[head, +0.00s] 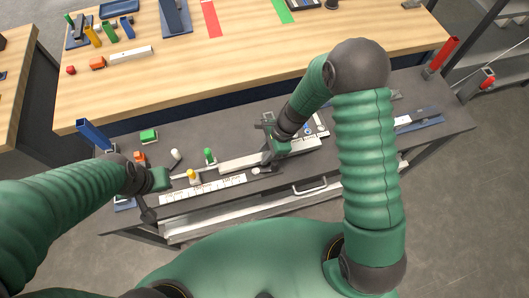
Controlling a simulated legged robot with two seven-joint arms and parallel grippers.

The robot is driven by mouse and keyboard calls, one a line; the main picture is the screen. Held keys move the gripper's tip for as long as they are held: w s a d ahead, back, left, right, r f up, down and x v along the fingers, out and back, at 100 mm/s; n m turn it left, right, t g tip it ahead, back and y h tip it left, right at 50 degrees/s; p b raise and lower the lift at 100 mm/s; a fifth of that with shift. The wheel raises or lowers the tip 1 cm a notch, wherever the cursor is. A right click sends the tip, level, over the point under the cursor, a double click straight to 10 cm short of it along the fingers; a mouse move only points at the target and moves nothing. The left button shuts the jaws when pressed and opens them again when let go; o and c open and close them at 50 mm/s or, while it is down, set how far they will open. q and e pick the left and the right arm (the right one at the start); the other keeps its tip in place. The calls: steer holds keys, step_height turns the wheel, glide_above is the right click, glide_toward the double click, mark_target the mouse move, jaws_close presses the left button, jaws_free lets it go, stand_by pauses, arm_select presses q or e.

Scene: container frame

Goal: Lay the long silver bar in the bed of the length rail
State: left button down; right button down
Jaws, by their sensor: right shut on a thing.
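The length rail (203,189) lies along the bench's front edge, with a white printed scale strip. The bar lies close behind the strip; I cannot tell whether it touches the bed. My left gripper (170,179) is low near the rail's left end, and its fingers are too small to judge.
A yellow-topped piece (193,176), a green-topped piece (209,156) and a green block (149,136) stand close by. A blue upright holder (93,134) is at the left. A drawer handle (310,187) shows in front. A wooden table (250,55) with several parts is behind.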

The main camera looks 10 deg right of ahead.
steer(key=shift+f+b, duration=0.35)
steer(key=shift+f, duration=0.15)
steer(key=c, duration=0.5)
jaws_free()
step_height(320, 180, up, 7)
steer(key=p, duration=0.6)
steer(key=shift+p, duration=0.35)
steer(key=s+d+r+n+t+h+b, duration=0.1)
steer(key=s+d+r+n+b, duration=0.1)
steer(key=n, duration=0.4)
steer(key=s+d+r+n+t+h+b, duration=0.1)
steer(key=s+d+r+n+h+b, duration=0.1)
steer(key=s+d+r+n+b, duration=0.1)
steer(key=s+d+r+n+h+b, duration=0.1)
steer(key=s+d+r+n+b, duration=0.1)
steer(key=n, duration=0.6)
steer(key=shift+s+d+r+n+t+h+b, duration=0.15)
steer(key=shift+s+d+t+b, duration=0.1)
steer(key=shift+s+d, duration=0.3)
steer(key=shift+s+d+r+n+t+h+b, duration=0.1)
steer(key=shift+s+d+n+t+h+b, duration=0.1)
steer(key=shift+s+d, duration=0.3)
